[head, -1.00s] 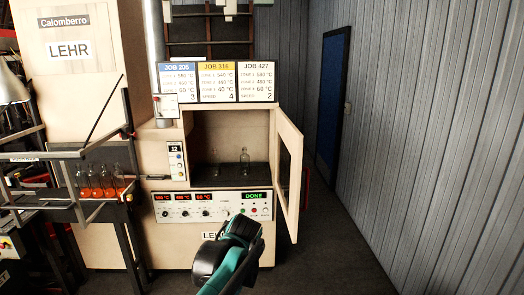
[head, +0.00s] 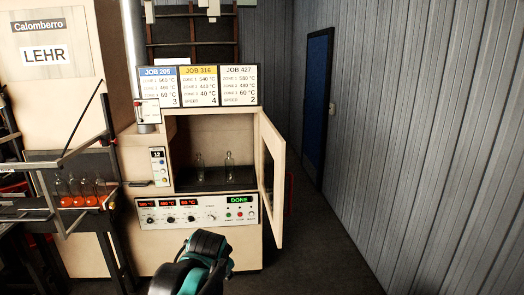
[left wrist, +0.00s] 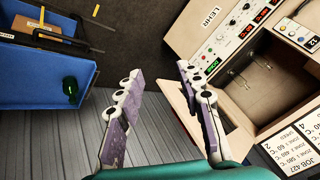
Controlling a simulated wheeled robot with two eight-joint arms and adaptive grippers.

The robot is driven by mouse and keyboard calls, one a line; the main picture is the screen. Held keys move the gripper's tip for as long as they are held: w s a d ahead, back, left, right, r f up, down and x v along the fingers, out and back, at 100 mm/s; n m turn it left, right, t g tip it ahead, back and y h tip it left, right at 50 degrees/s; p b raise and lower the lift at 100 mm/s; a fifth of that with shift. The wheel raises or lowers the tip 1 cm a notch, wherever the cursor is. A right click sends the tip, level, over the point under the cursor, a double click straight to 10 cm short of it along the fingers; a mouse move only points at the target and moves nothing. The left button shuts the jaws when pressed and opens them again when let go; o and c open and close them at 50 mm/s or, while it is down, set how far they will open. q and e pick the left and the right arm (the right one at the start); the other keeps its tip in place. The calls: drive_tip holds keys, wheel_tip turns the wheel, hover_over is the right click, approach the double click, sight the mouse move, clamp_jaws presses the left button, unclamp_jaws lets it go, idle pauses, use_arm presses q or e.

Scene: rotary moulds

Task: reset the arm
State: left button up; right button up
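My left gripper (left wrist: 158,70) is open and empty in the left wrist view, with its two pale fingers well apart. It touches nothing that I can see. Beyond it, tilted in that view, are the lehr's control panel (left wrist: 240,28) and open chamber. In the head view a teal and black arm part of mine (head: 203,262) shows at the bottom, in front of the lehr (head: 215,256); no fingertips show there. My right gripper is not in view.
The lehr's door (head: 272,175) stands open to the right, with two clear bottles (head: 229,167) inside. Orange-bottomed bottles (head: 78,192) stand in a rack at left. Floor at right is clear.

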use_arm(q)
drive_tip(key=s+a+f+n+b, duration=0.2)
drive_tip(key=s+f+b, duration=0.5)
drive_tip(key=s+f, duration=0.4)
drive_tip(key=s+a+f+n+b, duration=0.3)
drive_tip(key=s+f+n+b, duration=0.2)
drive_tip(key=s+f, duration=0.6)
drive_tip(key=shift+a+h+b, duration=0.3)
drive_tip(key=shift+b, duration=0.7)
